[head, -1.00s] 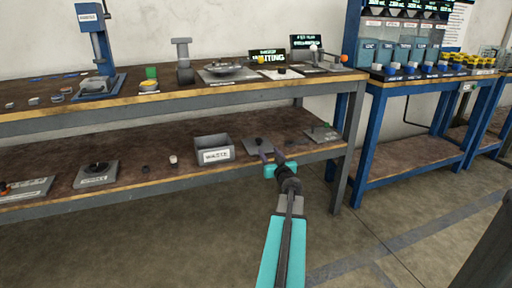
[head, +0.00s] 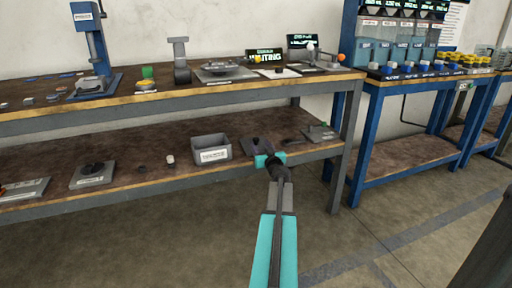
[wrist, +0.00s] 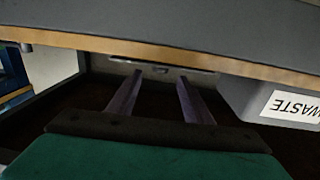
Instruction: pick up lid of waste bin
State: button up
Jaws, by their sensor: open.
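The open-topped grey waste bin (head: 211,150) stands on the lower shelf; its "WASTE" label faces out. A flat grey plate with a dark knob (head: 257,146), which looks like the lid, lies on the shelf just right of the bin. My gripper (head: 270,158) is at the shelf's front edge by this plate, partly covering it. The bin (wrist: 290,105) shows to the right there.
The upper worktop (head: 150,97) overhangs the lower shelf (head: 130,187). A table leg (head: 344,150) stands right of my gripper. A grey plate (head: 319,132) lies at the shelf's right end, and another with a dark knob (head: 92,174) lies left. Floor in front is open.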

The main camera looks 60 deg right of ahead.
aim_at(257, 140)
jog(key=shift+x, duration=0.9)
jog(key=shift+b+x, duration=0.55)
jog(key=shift+x, duration=2.05)
jog(key=shift+f, duration=0.1)
grip_shut()
notch_tip(257, 140, up, 10)
jog(key=p, duration=0.4)
